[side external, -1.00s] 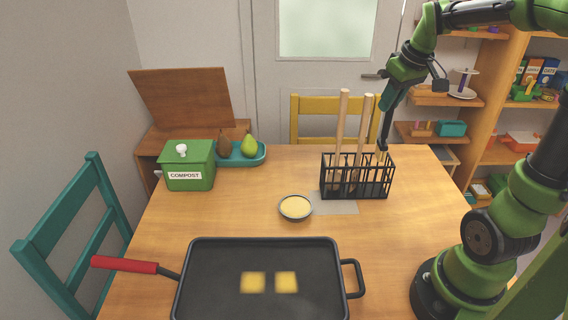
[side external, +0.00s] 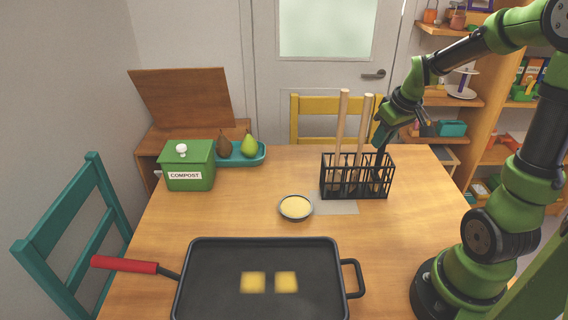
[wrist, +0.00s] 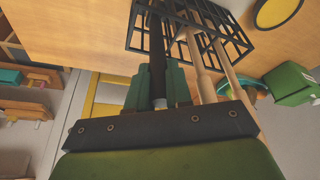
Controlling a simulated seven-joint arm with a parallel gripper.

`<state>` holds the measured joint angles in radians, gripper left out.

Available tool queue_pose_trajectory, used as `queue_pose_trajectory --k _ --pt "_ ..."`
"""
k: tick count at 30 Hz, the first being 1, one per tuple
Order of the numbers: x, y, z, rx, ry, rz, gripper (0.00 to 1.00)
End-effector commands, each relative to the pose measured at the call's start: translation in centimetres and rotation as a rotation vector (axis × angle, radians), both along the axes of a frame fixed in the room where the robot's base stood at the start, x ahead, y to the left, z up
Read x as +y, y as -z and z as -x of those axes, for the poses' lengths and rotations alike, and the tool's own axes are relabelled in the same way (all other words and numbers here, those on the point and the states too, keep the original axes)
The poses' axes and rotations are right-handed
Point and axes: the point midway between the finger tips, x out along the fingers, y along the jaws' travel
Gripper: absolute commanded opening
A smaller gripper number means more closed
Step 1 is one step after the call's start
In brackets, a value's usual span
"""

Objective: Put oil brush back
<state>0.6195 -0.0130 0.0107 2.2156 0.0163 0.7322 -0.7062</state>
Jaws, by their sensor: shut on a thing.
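The oil brush has a dark handle (side external: 379,162); in the wrist view the handle (wrist: 157,58) runs from between my fingers into the rack. The black wire rack (side external: 357,196) stands on the table, and it also shows in the wrist view (wrist: 240,37). My gripper (side external: 383,140) is shut on the brush handle, close above the rack's right end. The brush stands nearly upright with its lower part inside the right part of the rack. The wires partly hide its lower end, and I cannot tell whether it touches the bottom.
Two tall wooden handles (side external: 341,125) stand in the rack left of my gripper. A bowl of yellow liquid (side external: 296,207) sits in front of the rack. A black griddle (side external: 220,285) with two yellow squares fills the front. A green compost bin (side external: 188,165) stands at the left.

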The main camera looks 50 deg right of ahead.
Motion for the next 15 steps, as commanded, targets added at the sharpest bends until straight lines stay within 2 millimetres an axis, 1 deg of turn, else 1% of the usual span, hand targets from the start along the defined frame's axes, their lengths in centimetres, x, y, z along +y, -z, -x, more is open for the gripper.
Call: queue_pose_trajectory --k 2,3,7,8,15 --pt "0.01 0.26 0.00 0.001 -0.001 0.000 0.00" --pt "0.00 0.28 -0.01 0.001 -0.001 0.000 0.23" --pt "0.00 0.25 0.00 0.001 -0.001 0.000 0.42" --pt "0.00 0.25 0.00 0.001 -0.001 0.000 0.45" --pt "0.00 0.21 -0.01 0.000 -0.001 0.000 0.45"
